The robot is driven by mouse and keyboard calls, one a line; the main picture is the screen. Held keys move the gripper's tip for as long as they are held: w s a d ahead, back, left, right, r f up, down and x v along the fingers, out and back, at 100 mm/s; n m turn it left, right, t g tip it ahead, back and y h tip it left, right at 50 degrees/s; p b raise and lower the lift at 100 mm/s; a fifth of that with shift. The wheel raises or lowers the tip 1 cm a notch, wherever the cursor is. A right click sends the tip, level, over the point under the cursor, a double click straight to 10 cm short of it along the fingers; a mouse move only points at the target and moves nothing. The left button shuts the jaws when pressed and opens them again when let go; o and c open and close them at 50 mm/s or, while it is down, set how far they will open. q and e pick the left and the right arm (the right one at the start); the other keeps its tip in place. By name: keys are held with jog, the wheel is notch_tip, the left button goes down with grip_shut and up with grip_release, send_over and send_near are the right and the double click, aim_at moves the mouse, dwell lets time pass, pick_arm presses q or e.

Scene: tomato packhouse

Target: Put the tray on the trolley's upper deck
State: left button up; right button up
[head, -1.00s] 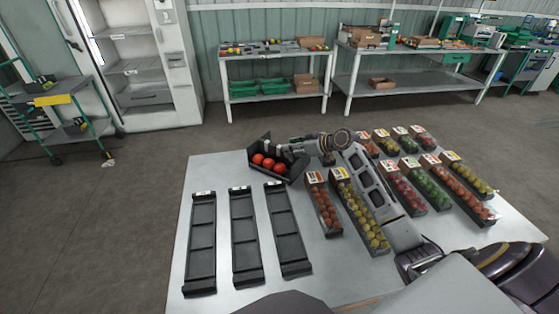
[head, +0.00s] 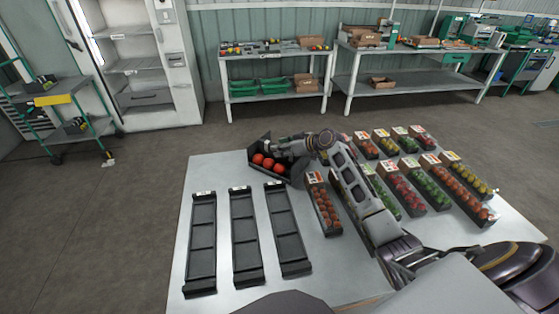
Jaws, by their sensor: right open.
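A black open tray (head: 283,176) with several large red tomatoes (head: 268,162) sits near the far left edge of the white table. My right gripper (head: 268,146) is open at the tray's far side, over or beside its rim. I cannot tell whether it touches the tray. The green-framed trolley (head: 62,99) stands on the floor at the far left, apart from the table. Its upper deck (head: 35,89) carries dark items and a yellow label on the edge; a lower deck (head: 82,131) also holds something dark. My left gripper is not in view.
Three empty black trays (head: 246,236) lie on the white table (head: 335,268) at the left. Several filled produce boxes (head: 323,207) stand at the right, partly behind my right arm. A white cabinet (head: 140,65) and shelves stand behind.

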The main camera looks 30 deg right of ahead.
jog(key=shift+c, duration=0.3)
grip_shut()
jog(key=shift+r, duration=0.1)
dwell(0.4)
notch_tip(320, 180, up, 10)
dwell(0.7)
dwell(0.3)
